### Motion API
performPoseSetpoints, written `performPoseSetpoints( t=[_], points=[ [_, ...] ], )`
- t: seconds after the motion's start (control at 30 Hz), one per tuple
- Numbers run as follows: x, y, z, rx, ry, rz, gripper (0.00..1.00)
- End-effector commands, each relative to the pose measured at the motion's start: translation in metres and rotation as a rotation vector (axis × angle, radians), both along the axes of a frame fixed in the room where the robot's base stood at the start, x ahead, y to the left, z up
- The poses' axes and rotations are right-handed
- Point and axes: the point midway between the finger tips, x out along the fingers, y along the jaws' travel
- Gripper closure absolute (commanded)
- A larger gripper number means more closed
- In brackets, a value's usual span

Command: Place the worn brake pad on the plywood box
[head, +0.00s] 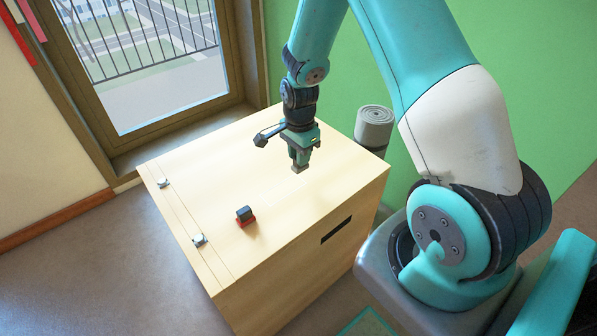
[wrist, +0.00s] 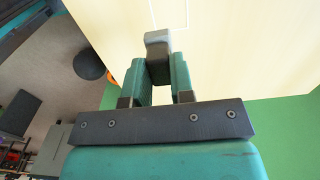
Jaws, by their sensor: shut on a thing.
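The plywood box (head: 290,215) stands in the middle of the head view, its pale top mostly bare; its top also fills the upper part of the wrist view (wrist: 230,45). My gripper (head: 300,160) is over the right back part of the box top, pointing down. In the wrist view my gripper (wrist: 158,65) is shut on a small grey block, which I take as the worn brake pad (wrist: 157,40). The pad (head: 299,170) shows just below the fingertips in the head view. I cannot tell whether it touches the box top.
A small dark and red object (head: 245,216) sits on the box top, left of my gripper. Two metal latches lie along the box's left edge. A grey rolled mat (head: 374,127) stands behind the box by the green wall. The box top between is clear.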

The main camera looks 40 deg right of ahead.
Motion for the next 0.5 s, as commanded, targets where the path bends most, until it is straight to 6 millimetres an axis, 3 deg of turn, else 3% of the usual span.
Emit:
performPoseSetpoints(
  t=[0.5],
  points=[
    [0.0,0.0,-0.059,0.0,-0.001,0.001,1.0]
  ],
)
